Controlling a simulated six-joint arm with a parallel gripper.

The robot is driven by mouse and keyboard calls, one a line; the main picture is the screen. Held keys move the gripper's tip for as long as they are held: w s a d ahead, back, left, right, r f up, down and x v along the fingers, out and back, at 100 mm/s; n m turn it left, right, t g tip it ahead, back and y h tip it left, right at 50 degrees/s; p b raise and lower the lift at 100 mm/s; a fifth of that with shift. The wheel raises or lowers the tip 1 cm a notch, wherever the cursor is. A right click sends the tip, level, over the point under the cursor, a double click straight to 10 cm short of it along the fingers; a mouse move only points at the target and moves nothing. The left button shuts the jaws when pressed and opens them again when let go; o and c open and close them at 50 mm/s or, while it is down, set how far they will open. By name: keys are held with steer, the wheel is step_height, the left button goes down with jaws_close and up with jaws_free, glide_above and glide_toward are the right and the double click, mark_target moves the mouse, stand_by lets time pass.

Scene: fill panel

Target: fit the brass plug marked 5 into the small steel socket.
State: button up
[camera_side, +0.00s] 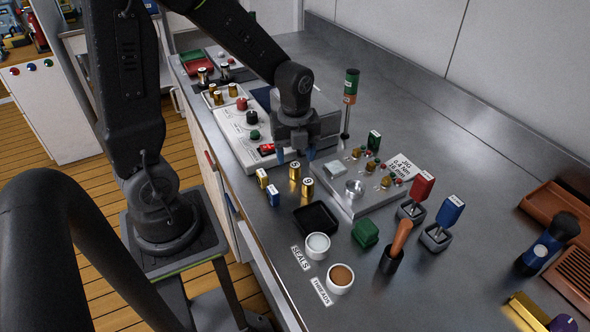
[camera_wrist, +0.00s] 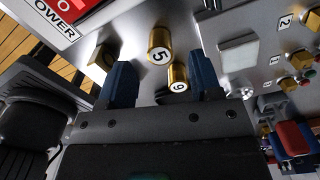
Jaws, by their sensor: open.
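The brass plug marked 5 (camera_side: 295,173) stands upright on the steel bench, left of the jig; it also shows in the wrist view (camera_wrist: 160,52). A second brass plug (camera_side: 308,189), marked 9 or 6, stands close by in front of it (camera_wrist: 178,80). A round steel socket (camera_side: 354,189) sits on the near edge of the grey jig plate. My gripper (camera_side: 296,154) points down with its blue fingertips apart, just above and behind plug 5. In the wrist view both plugs appear between the fingers (camera_wrist: 162,80), not held.
The jig plate (camera_side: 350,204) carries several small brass fittings. A black tray (camera_side: 316,218) lies in front. The control panel with the red POWER switch (camera_side: 266,149) is behind left.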

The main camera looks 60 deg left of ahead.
mark_target(295, 170)
steer(key=shift+f, duration=1.45)
steer(key=shift+c, duration=0.2)
steer(key=c, duration=1)
steer(key=shift+r, duration=0.1)
